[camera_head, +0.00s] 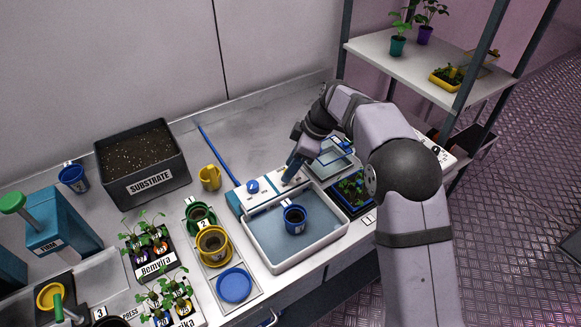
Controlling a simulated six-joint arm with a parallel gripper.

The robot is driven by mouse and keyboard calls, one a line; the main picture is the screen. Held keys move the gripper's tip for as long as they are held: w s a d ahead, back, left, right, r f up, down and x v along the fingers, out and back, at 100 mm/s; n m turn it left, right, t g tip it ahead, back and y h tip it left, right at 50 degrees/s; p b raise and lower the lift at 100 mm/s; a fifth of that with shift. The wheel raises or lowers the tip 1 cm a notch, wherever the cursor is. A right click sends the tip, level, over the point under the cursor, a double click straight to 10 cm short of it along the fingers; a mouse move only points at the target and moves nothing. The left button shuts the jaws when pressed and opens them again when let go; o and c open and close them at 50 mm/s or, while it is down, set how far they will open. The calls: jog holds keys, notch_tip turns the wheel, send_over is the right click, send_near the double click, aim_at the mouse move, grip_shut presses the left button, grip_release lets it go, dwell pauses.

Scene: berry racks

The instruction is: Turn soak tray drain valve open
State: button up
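The soak tray (345,222) is a white-rimmed basin of bluish water at the centre of the bench. A blue pot (295,226) with dark soil stands in it. Along its back edge runs a white and blue panel (268,190). A round blue knob (252,186) sits on the panel's left part. My gripper (290,178) points down at the panel's right part, right of that knob. Its fingertips are small and dark here, and they hide what is under them. I cannot tell whether they touch a valve handle, or how the valve is turned.
A blue hose (218,156) runs behind the panel. A yellow mug (210,178) stands to its left. A rack with green and yellow pots (215,258) and a blue dish (235,286) lies left of the tray. A blue seedling tray (372,208) is close on the right.

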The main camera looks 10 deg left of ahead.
jog(key=b+v, duration=0.1)
jog(key=v, duration=0.5)
jog(key=shift+d+r, duration=0.25)
jog(key=shift+r, duration=0.05)
jog(key=s+d+f+m+h, duration=0.25)
jog(key=s+d+m, duration=0.75)
jog(key=d, duration=0.5)
jog(key=s+d+f+m+h, duration=0.1)
jog(key=s+d+f+m, duration=0.2)
jog(key=s, duration=0.5)
jog(key=s+d+f+m+h+p, duration=0.1)
jog(key=s+d+f+m, duration=0.3)
jog(key=s+d, duration=0.3)
jog(key=shift+s+d+m, duration=0.2)
jog(key=shift+s+m, duration=0.4)
jog(key=shift+s, duration=0.65)
